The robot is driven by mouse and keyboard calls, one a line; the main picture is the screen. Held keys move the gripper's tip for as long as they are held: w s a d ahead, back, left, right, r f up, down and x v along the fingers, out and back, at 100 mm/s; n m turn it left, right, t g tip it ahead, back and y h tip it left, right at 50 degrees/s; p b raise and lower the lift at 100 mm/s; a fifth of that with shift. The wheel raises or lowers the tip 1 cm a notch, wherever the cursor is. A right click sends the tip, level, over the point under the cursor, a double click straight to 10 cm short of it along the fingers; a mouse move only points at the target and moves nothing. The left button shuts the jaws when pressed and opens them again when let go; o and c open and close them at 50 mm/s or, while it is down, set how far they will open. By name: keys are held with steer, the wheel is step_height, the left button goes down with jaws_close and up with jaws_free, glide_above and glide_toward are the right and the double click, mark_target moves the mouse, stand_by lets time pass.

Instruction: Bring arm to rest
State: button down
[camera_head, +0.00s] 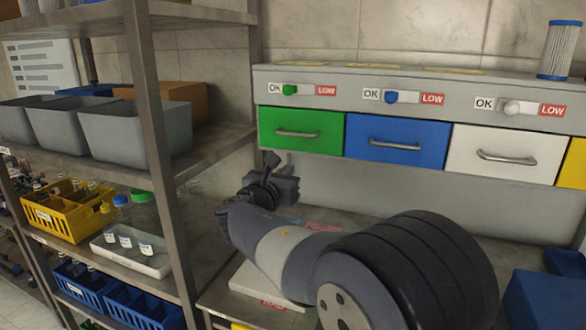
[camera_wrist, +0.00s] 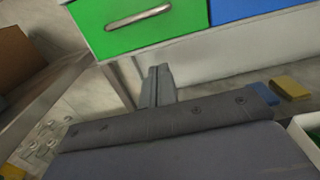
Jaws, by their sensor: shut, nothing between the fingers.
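My gripper (camera_head: 270,160) is at the end of my bent arm, in front of the drawer unit and below the green drawer (camera_head: 300,132). In the wrist view my gripper (camera_wrist: 158,72) shows as two fingers pressed together with nothing between them. They point toward the area just under the green drawer (camera_wrist: 140,22). My arm covers part of the work surface in the head view.
A blue drawer (camera_head: 396,140) and a white drawer (camera_head: 505,154) continue the row. A metal shelf (camera_head: 160,150) with grey bins (camera_head: 135,130) and a yellow crate (camera_head: 66,214) stands close on the left. A blue box (camera_head: 545,300) is at lower right.

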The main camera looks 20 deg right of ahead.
mark_target(308, 150)
steer(key=shift+s+a, duration=0.35)
steer(key=shift+s, duration=0.15)
steer(key=p+x, duration=0.1)
steer(key=x, duration=1.3)
steer(key=shift+p, duration=0.4)
steer(key=shift+s, duration=0.1)
